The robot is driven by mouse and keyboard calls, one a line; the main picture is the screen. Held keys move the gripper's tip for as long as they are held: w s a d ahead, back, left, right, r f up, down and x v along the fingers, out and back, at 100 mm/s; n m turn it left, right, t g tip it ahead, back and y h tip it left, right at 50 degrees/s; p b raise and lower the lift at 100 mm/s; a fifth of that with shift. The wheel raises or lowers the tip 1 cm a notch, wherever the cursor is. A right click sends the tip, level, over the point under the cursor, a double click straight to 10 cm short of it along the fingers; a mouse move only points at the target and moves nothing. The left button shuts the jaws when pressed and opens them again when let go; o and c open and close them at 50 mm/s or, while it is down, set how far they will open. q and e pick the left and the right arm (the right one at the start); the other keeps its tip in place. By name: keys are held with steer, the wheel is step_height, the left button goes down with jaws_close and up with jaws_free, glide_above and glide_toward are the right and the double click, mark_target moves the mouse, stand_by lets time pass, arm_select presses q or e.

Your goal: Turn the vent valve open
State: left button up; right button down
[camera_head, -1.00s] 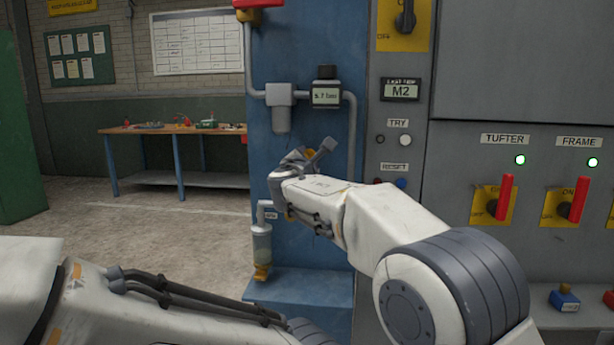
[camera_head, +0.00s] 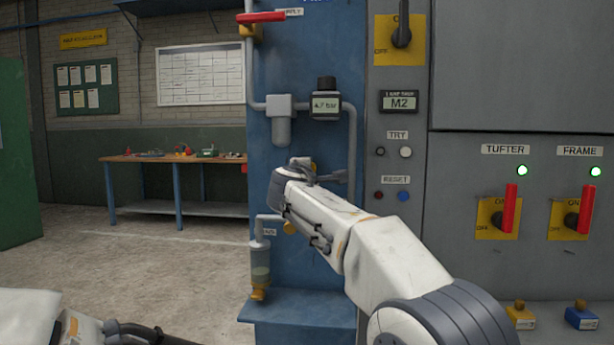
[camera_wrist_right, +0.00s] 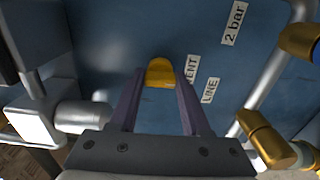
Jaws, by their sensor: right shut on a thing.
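The vent valve's yellow handle (camera_wrist_right: 161,73) stands against the blue panel between the fingertips of my right gripper (camera_wrist_right: 160,80) in the right wrist view. The gripper is shut on it. Part of a "VENT" label (camera_wrist_right: 191,68) shows just right of the handle. In the head view my right gripper (camera_head: 314,172) is in front of the blue panel (camera_head: 302,50), below the pressure gauge. My wrist hides most of the handle there, so its angle is hard to tell. Only part of my left arm shows at lower left; its gripper is out of frame.
The gauge (camera_head: 326,104) seems to read 4.7 bar. A red supply handle (camera_head: 262,17) is above, and a filter bowl (camera_head: 260,265) hangs below left. The grey cabinet with red switches (camera_head: 509,208) stands right. A workbench (camera_head: 175,159) is behind, with open floor before it.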

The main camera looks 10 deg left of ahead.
stand_by(0.5)
steer(key=shift+c, duration=1.8)
jaws_free()
steer(key=s+d+b, duration=0.1)
steer(key=s+b, duration=0.3)
steer(key=s, duration=0.6)
steer(key=shift+s+d, duration=0.15)
steer(key=shift+s, duration=0.05)
